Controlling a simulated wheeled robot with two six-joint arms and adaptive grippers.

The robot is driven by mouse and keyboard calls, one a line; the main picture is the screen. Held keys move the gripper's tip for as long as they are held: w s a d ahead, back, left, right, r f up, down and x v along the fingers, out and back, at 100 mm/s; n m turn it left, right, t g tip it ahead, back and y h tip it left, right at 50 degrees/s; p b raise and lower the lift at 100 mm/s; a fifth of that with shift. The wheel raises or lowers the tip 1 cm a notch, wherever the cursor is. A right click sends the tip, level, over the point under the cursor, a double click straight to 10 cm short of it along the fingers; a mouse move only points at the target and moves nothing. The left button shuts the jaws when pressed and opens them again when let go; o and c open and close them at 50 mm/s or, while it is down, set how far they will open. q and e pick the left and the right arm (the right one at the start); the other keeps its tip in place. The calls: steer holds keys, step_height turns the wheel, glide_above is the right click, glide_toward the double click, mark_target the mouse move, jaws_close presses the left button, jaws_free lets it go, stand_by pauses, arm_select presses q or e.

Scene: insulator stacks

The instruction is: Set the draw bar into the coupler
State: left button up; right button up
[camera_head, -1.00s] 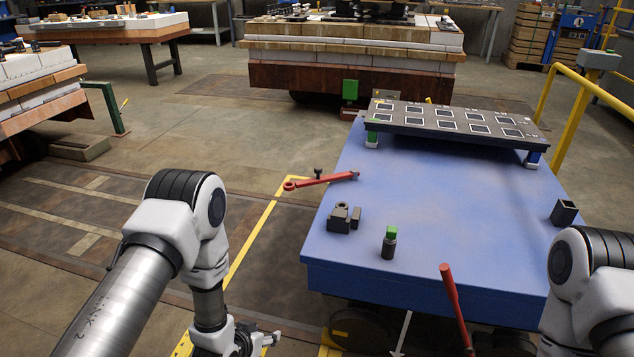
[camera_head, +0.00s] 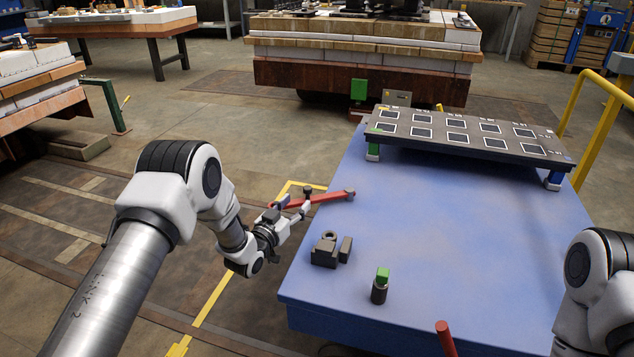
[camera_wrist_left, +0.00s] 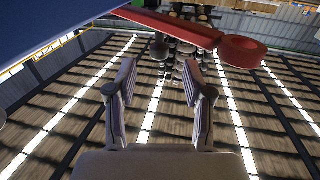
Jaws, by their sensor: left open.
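The red draw bar (camera_head: 335,196) lies at the left edge of the blue table, its ring end out past the edge; a gripper finger hides part of it. The wrist view shows the bar (camera_wrist_left: 170,27) and its ring (camera_wrist_left: 242,50) beyond the fingertips. My left gripper (camera_head: 294,198) is open at the bar, with nothing between its fingers (camera_wrist_left: 160,92) in the wrist view. I cannot tell whether it touches the bar. A dark block with a round hole (camera_head: 325,250), seemingly the coupler, sits near the table's left edge. My right gripper is out of view.
A green-topped dark cylinder (camera_head: 380,286) stands on the blue table (camera_head: 460,225) near the front. A black panel with square cells (camera_head: 470,132) stands at the back. A red lever (camera_head: 446,338) rises at the front edge. The table's middle is clear.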

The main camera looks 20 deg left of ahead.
mark_target(307, 195)
arm_select(q)
steer(key=b+x, duration=0.2)
steer(key=x, duration=0.4)
steer(key=shift+w+d+f+b, duration=0.15)
steer(key=shift+w+b, duration=0.15)
steer(key=shift+w, duration=0.3)
jaws_close()
steer(key=shift+d, duration=0.1)
